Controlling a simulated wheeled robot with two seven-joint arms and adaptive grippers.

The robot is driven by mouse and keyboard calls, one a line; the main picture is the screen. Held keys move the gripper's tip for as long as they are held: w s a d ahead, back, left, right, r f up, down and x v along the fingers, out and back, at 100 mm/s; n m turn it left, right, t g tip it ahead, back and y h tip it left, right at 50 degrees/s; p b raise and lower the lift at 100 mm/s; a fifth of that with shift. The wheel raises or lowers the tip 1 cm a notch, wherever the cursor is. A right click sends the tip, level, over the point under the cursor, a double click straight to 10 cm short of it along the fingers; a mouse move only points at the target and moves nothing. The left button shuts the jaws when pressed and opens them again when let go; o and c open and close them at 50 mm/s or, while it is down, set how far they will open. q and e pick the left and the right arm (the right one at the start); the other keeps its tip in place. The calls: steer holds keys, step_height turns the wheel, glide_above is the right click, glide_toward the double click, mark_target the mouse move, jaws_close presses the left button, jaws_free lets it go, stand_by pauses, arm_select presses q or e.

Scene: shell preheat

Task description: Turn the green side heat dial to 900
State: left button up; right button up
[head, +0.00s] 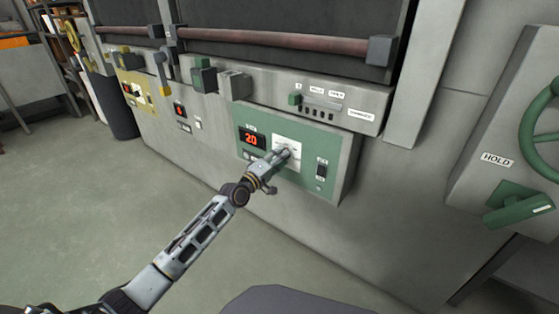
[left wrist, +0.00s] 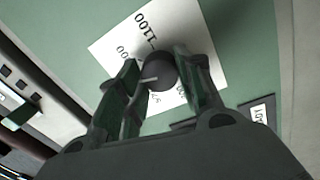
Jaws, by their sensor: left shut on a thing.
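The green side panel (head: 311,160) is on the front of the grey machine, with a white scale plate (head: 294,147) on it. In the left wrist view the heat dial (left wrist: 163,72) is a dark round knob on the white plate (left wrist: 112,45). Its pale pointer line points to the left of that picture. An 1100 mark shows on the plate; other numbers are partly hidden by the fingers. My left gripper (head: 283,156) is at the dial, its two fingers shut on either side of the knob. My right gripper is in neither view.
A red display (head: 251,138) beside the dial seems to read 20. A dark rocker switch (head: 321,169) is to its right. A yellow panel (head: 135,89) is at the far left. A green HOLD lever (head: 518,205) and a green wheel (head: 545,135) are at right. The floor in front is clear.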

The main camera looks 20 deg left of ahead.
arm_select(q)
steer(key=shift+f+m+g+p, duration=0.15)
steer(key=shift+m+p, duration=0.45)
steer(key=shift+m, duration=1.25)
steer(key=shift+r+m+g+p, duration=0.15)
steer(key=shift+m+p, duration=0.4)
steer(key=shift+m, duration=1.3)
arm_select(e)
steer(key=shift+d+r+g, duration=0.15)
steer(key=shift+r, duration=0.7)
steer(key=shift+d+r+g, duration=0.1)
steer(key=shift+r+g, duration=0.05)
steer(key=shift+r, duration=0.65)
arm_select(q)
steer(key=shift+f, duration=0.15)
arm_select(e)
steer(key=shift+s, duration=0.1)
arm_select(q)
steer(key=o, duration=1)
steer(key=shift+o, duration=0.2)
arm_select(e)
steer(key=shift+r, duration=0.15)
arm_select(q)
steer(key=shift+s+a, duration=0.1)
steer(key=shift+s, duration=0.05)
